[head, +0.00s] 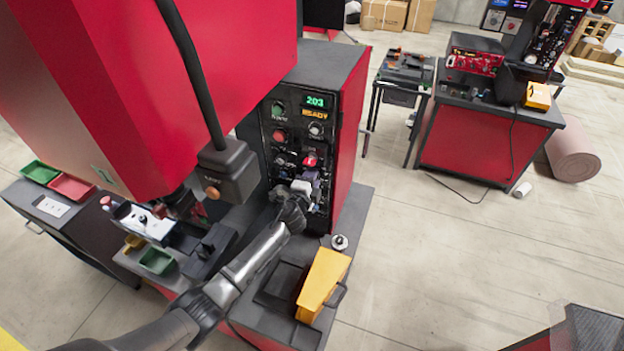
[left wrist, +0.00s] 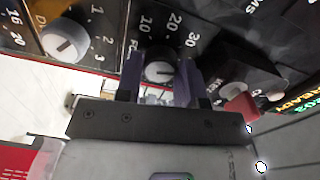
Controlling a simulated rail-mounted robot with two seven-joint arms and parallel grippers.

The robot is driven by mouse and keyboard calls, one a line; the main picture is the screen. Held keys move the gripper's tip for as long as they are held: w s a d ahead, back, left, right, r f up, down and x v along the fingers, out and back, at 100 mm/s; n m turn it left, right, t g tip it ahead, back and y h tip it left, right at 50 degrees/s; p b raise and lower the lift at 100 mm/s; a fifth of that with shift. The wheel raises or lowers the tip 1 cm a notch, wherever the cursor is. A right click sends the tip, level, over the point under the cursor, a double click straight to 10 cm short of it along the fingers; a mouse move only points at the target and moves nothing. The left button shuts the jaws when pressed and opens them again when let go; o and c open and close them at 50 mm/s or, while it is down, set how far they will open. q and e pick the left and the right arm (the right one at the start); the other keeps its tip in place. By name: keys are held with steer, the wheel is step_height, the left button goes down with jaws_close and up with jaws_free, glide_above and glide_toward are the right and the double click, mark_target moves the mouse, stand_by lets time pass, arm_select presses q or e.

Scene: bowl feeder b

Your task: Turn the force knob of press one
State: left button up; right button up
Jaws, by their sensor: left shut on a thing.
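The control panel of the red press (head: 285,105) carries a green display reading 203, the word READY and several knobs. My left gripper (head: 306,186) is at the lower part of this panel and hides the knob there. In the left wrist view, the force knob (left wrist: 160,70), dark with a pale pointer line, sits by a scale marked 10, 20, 30 and a partly hidden label. The two fingers of my left gripper (left wrist: 160,82) stand on either side of it, shut on it. My right gripper is not in view.
Another knob (left wrist: 65,40) sits to the left and a red control (left wrist: 240,106) to the right in the left wrist view. A yellow box-like part (head: 323,283) stands below the panel. Green bins (head: 157,261) and a fixture stand at left.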

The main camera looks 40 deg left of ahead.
arm_select(q)
steer(key=shift+m, duration=1.5)
steer(key=o, duration=0.9)
steer(key=shift+s, duration=0.1)
steer(key=shift+b+v, duration=0.4)
steer(key=shift+v, duration=6.4)
steer(key=shift+d, duration=0.1)
